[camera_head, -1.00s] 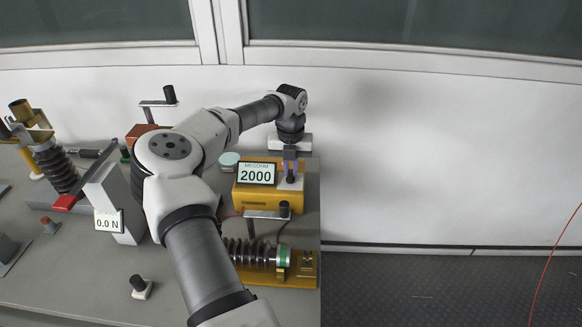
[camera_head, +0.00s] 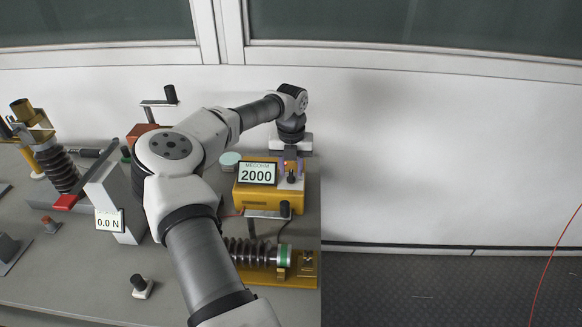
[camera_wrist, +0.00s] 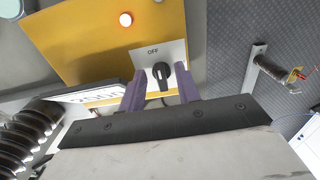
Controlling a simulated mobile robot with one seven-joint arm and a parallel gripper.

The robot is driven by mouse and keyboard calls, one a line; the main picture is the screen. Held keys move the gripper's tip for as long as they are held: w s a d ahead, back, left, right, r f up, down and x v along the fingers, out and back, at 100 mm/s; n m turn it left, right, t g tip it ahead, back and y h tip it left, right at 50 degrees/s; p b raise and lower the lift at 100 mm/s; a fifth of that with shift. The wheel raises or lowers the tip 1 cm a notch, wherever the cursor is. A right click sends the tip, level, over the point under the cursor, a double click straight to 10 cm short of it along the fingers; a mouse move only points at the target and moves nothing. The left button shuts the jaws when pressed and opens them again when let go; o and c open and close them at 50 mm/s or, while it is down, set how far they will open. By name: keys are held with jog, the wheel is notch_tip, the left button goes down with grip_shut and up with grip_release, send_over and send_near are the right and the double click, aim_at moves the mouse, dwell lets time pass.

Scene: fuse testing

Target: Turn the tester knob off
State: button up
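The yellow tester (camera_head: 254,200) stands at the right end of the bench, its display (camera_head: 257,174) reading 2000 MEGOHM. Its black knob (camera_head: 291,177) sits on a pale plate to the right of the display. In the wrist view the knob (camera_wrist: 161,74) lies below the "OFF" label (camera_wrist: 153,51), with its narrow upper end toward the label. In the head view my gripper (camera_head: 291,158) is above and behind the knob.
A crank handle (camera_head: 268,213) stands in front of the tester, and a ribbed insulator (camera_head: 249,252) lies nearer. A force gauge reading 0.0 N (camera_head: 108,220) stands left of my arm.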

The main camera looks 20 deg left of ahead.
aim_at(291, 171)
notch_tip(291, 171, up, 14)
jog(key=shift+b, duration=0.45)
jog(key=shift+f, duration=0.15)
